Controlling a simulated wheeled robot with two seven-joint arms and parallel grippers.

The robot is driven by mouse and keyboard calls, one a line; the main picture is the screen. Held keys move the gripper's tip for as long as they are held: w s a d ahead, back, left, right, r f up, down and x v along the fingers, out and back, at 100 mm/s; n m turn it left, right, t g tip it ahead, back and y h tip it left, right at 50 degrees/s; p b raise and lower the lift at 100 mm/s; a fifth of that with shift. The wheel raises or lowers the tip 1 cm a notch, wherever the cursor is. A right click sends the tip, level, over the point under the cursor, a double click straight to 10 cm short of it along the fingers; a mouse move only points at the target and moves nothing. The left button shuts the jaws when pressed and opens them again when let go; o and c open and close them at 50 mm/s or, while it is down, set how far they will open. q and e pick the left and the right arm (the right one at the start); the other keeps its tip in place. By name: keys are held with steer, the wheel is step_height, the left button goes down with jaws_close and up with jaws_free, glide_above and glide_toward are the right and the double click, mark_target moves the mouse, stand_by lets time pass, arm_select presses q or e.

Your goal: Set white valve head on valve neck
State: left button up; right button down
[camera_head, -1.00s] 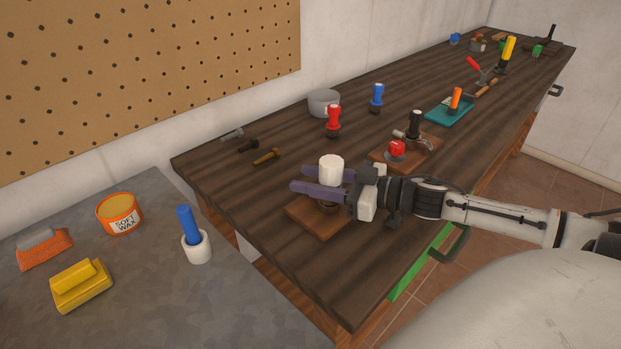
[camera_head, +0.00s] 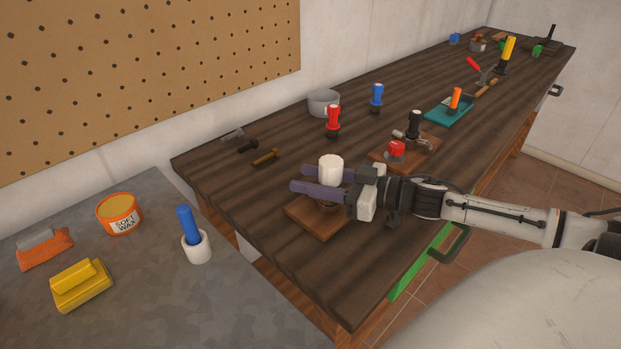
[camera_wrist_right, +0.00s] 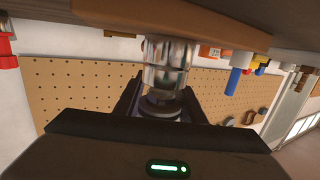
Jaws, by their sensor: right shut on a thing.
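The white valve head (camera_head: 331,167) is a short white cylinder, upright between the purple-grey fingers of my right gripper (camera_head: 318,181), which is shut on it. Directly below is the valve neck on a brown wooden base (camera_head: 312,220); the fingers hide most of the neck in the head view. In the right wrist view, which looks upside down, the shiny metal neck (camera_wrist_right: 170,62) runs from the wooden base (camera_wrist_right: 175,22) towards a dark round part (camera_wrist_right: 160,106) between my fingers. I cannot tell whether head and neck touch. My left gripper is not in view.
Behind the head stand a red-handled tool (camera_head: 333,120), a blue-handled tool (camera_head: 376,98) and a grey pot (camera_head: 323,101). A second wooden base (camera_head: 377,156) with a red knob is to the right. Bolts (camera_head: 266,157) lie left. The table's front left is clear.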

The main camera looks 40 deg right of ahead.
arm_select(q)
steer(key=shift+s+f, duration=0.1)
arm_select(e)
steer(key=shift+s+f, duration=0.15)
steer(key=shift+f, duration=0.4)
steer(key=shift+s+f, duration=0.15)
steer(key=shift+f, duration=0.35)
steer(key=c, duration=1.1)
jaws_free()
steer(key=shift+s+f, duration=0.1)
steer(key=shift+s+d+f, duration=0.1)
steer(key=shift+s+d, duration=0.15)
steer(key=v, duration=0.3)
steer(key=r+v, duration=0.1)
steer(key=v, duration=0.2)
steer(key=r+v, duration=0.1)
steer(key=v, duration=0.1)
steer(key=shift+s+d, duration=0.2)
steer(key=shift+d, duration=0.05)
steer(key=shift+s+r, duration=0.2)
steer(key=shift+r, duration=0.1)
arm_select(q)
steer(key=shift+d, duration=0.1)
arm_select(e)
steer(key=shift+r, duration=0.1)
